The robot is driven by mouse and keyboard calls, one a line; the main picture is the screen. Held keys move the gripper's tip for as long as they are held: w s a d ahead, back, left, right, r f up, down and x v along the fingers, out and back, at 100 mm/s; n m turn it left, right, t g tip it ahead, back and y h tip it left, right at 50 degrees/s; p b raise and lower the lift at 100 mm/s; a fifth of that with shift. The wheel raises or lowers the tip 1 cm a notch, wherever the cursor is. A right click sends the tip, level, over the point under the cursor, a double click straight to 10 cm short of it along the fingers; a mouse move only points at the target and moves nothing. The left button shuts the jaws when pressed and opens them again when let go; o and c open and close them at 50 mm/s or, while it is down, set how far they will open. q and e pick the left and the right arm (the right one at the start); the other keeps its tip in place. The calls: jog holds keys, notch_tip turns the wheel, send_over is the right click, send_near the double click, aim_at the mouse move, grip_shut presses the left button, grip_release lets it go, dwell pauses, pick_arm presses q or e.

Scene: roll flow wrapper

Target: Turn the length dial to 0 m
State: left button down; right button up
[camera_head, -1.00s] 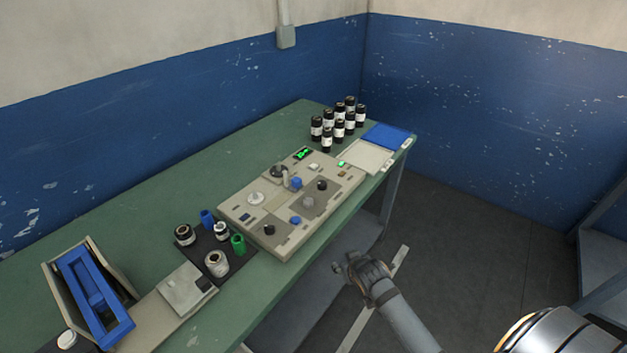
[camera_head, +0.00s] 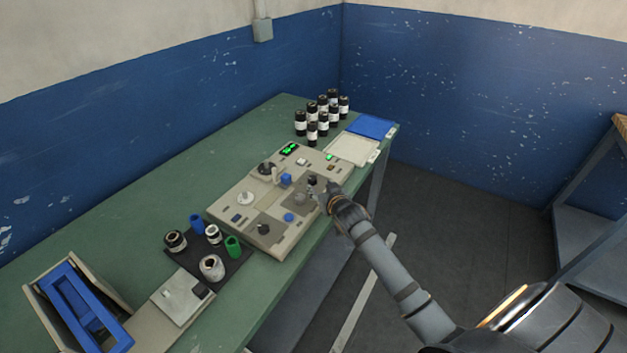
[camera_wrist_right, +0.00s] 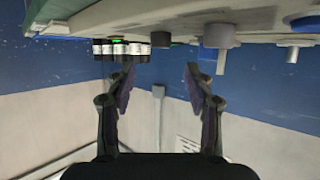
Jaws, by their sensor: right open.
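The beige control panel (camera_head: 250,215) lies on the green table, with several knobs and dials. They include a pale round dial (camera_head: 245,198), a dark dial (camera_head: 267,168), a grey knob (camera_head: 300,198) and a black knob (camera_head: 264,229). The labels are too small to read, so I cannot tell which is the length dial. My right gripper (camera_head: 322,194) is open at the panel's right edge, beside the grey knob. In the right wrist view the open, empty fingers (camera_wrist_right: 160,80) point toward the panel's side, with a grey knob (camera_wrist_right: 219,37) above them. My left gripper is not in view.
Several black-and-white rolls (camera_head: 312,131) stand behind the panel, near a blue tray (camera_head: 371,126) and a pale tray (camera_head: 352,148). A dark mat (camera_head: 190,250) with cups and rolls lies left of the panel. A blue frame (camera_head: 75,310) stands at the front left.

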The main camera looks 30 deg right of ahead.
aim_at(313, 179)
jog(key=x, duration=0.8)
jog(key=shift+w+f, duration=0.2)
jog(key=shift+w, duration=0.1)
grip_shut()
